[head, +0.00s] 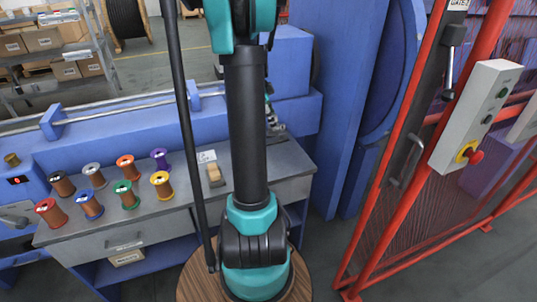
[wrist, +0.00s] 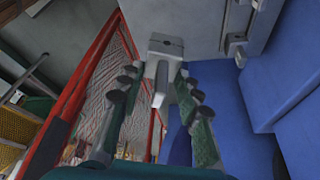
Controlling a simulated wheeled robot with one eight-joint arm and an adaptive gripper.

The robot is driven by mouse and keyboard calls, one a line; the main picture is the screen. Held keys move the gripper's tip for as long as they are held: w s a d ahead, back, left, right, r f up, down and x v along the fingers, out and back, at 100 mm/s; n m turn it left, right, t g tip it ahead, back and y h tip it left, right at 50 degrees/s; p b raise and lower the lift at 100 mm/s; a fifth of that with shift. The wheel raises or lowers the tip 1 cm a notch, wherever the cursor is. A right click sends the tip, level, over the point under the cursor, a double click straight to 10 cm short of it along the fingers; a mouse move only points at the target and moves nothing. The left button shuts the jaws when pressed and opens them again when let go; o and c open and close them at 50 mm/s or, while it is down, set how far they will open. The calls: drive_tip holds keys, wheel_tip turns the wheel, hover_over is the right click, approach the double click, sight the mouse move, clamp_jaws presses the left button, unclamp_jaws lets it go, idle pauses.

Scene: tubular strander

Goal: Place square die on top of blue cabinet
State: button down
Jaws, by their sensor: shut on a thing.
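In the wrist view my gripper (wrist: 157,74) has its two green, dark-padded fingers around a small pale grey piece (wrist: 165,46) with a dark hole in its face. This appears to be the square die; its full shape is partly hidden between the fingers. In the head view my arm covers most of the gripper, and the die cannot be made out. A blue box-like cabinet (head: 292,62) stands behind my arm, next to a tall blue panel. Its top is partly hidden. Blue surfaces (wrist: 272,95) fill the right of the wrist view.
A red mesh gate (head: 385,170) with a grey control box (head: 478,115) stands at right. Dark floor shows between bench and gate.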

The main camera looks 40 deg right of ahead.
wheel_tip(320, 180, down, 15)
drive_tip(key=shift+r, duration=0.2)
idle(0.3)
drive_tip(key=c, duration=1.1)
unclamp_jaws()
drive_tip(key=shift+o, duration=0.2)
drive_tip(key=v, duration=1.1)
drive_tip(key=s+a+f+n+t+y, duration=0.1)
drive_tip(key=s+a+n, duration=0.3)
drive_tip(key=a+n, duration=0.4)
drive_tip(key=s+a+f+n+t+y, duration=0.1)
drive_tip(key=s+a+n+t, duration=0.2)
drive_tip(key=s+a+n, duration=0.2)
drive_tip(key=s+a+f+n+t+y, duration=0.1)
drive_tip(key=s+a+n+t, duration=0.2)
drive_tip(key=a+n, duration=0.9)
drive_tip(key=s+a, duration=0.2)
drive_tip(key=a, duration=0.2)
drive_tip(key=shift+a+f+y, duration=0.3)
drive_tip(key=shift+a+y, duration=0.1)
